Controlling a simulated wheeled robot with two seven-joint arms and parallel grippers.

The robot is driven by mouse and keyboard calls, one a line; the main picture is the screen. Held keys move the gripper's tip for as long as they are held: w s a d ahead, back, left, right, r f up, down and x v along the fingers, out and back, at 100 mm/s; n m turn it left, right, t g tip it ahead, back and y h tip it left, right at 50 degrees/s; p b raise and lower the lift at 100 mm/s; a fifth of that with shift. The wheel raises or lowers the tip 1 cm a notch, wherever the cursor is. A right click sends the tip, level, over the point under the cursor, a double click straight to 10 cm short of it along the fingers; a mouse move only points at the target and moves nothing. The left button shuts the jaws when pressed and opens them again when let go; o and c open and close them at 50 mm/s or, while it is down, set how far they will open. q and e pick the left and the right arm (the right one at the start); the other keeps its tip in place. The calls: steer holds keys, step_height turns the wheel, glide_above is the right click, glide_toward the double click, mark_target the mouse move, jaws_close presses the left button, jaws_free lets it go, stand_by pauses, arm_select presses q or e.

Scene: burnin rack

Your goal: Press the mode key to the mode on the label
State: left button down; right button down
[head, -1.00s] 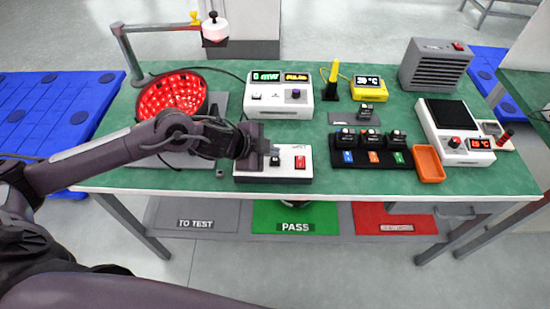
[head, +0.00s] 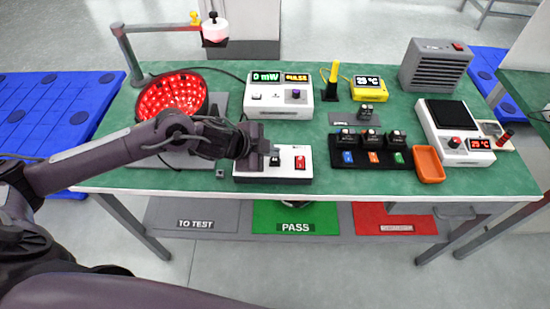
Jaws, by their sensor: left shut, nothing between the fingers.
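My left gripper (head: 272,153) is shut and empty. Its tip is at the left part of a white control box (head: 285,177), at or just above a small black key (head: 275,160); I cannot tell whether they touch. A red key (head: 299,162) is on the same box, to the right. Behind it stands a white meter (head: 278,109) with two lit displays, the left reading "0 mW" in green and the right "PULSE" in amber (head: 296,77). A white key and a dark knob are below them. The mode label is too small to read. My right gripper is out of view.
A red-lit bowl (head: 171,93) stands at the left. A dark rack (head: 371,159) holds several black modules with coloured tags; another module (head: 366,110) sits on a grey pad behind. An orange tray (head: 429,164) and a white hot plate (head: 453,131) are at the right.

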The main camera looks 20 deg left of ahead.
mark_target(271, 161)
arm_select(q)
steer(key=shift+f, duration=0.1)
stand_by(0.4)
steer(key=shift+f, duration=0.35)
steer(key=shift+f+b, duration=0.45)
steer(key=shift+f, duration=0.05)
stand_by(0.6)
steer(key=shift+r, duration=0.1)
steer(key=shift+r+p, duration=0.8)
steer(key=shift+p, duration=0.2)
steer(key=shift+r, duration=0.1)
step_height(271, 161, up, 5)
steer(key=p, duration=0.5)
